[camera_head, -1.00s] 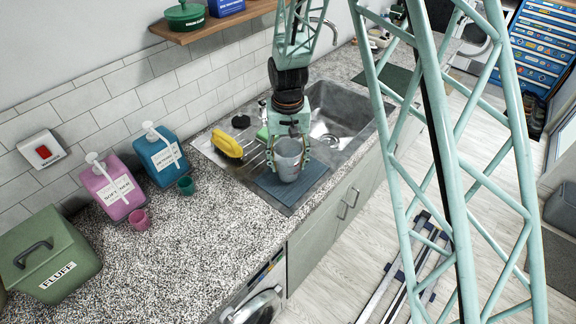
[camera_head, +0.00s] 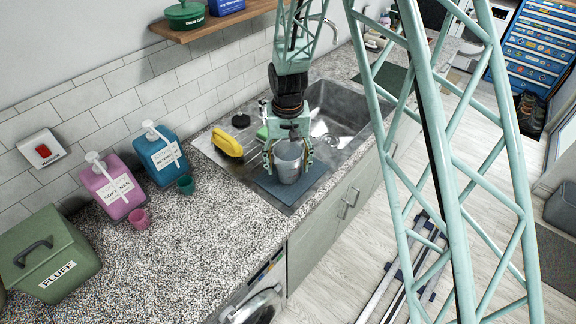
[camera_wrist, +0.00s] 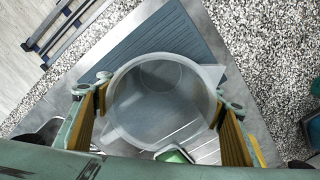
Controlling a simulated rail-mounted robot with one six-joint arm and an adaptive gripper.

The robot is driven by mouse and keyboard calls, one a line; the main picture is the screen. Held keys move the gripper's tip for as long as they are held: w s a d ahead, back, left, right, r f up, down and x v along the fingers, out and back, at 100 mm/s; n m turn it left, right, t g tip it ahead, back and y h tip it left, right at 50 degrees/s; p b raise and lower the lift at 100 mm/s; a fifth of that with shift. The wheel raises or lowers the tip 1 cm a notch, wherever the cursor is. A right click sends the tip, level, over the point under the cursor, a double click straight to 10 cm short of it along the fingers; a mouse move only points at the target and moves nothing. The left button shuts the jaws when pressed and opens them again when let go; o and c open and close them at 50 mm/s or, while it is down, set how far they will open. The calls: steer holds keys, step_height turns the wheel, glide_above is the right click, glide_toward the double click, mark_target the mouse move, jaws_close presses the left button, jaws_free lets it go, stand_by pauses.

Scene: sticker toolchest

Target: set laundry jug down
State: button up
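The laundry jug (camera_head: 288,165) is a translucent grey cup with a spout and stands upright on the blue-grey ribbed mat (camera_head: 268,190) beside the sink. The wrist view looks down into the jug (camera_wrist: 160,105), which looks empty, with the mat (camera_wrist: 185,38) under it. My gripper (camera_head: 288,152) is above and around the jug, one finger on each side. In the wrist view my gripper (camera_wrist: 160,125) has its yellow-padded fingers spread, with small gaps visible beside the jug's wall. The jug's underside is hidden.
The steel sink (camera_head: 340,105) lies behind the jug, and a yellow item (camera_head: 228,142) lies to its left. Pink (camera_head: 112,188) and blue (camera_head: 162,155) dispensers with small cups and a green FLUFF box (camera_head: 48,255) stand further left. The speckled counter (camera_head: 190,235) has free room.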

mark_target(288, 142)
steer(key=shift+r, duration=0.15)
step_height(288, 142, up, 10)
steer(key=shift+r, duration=0.95)
steer(key=shift+r, duration=0.1)
stand_by(1.0)
